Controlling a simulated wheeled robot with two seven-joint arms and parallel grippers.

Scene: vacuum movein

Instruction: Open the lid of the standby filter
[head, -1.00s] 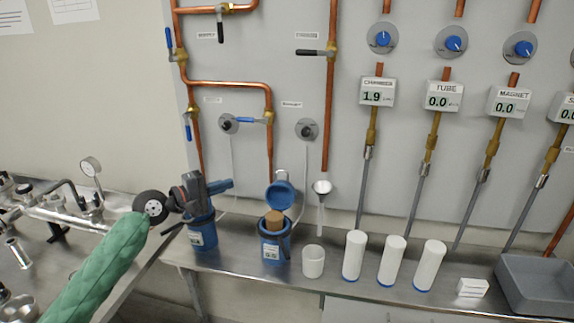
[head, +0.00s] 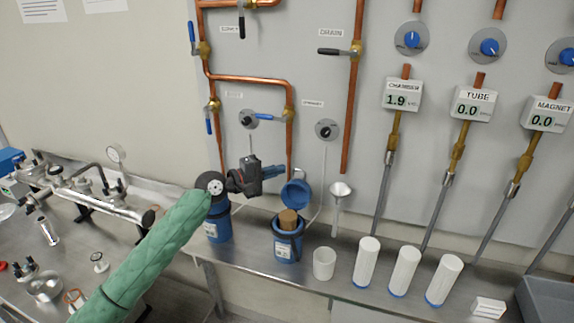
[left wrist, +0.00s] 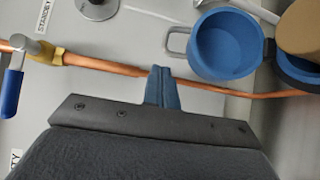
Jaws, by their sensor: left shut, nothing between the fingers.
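Two blue filter housings stand on the steel shelf. The right one (head: 287,246) has its blue lid (head: 296,194) swung up and open at the back, with a brown cartridge (head: 288,219) showing in its mouth. In the left wrist view the lid (left wrist: 228,44) shows as a round blue cup with a grey wire loop, beside the cartridge (left wrist: 300,25). A STANDBY label (left wrist: 42,16) is on the panel nearby. My left gripper (head: 274,171) is shut and empty, just left of and above the open lid, apparently apart from it. My right gripper is not in view.
The left blue housing (head: 217,226) is partly hidden by my arm. A copper pipe (head: 290,140) runs down behind my fingers. A white funnel (head: 341,190), a white cup (head: 324,263) and white cylinders (head: 366,262) stand to the right. Valve handles project from the panel.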

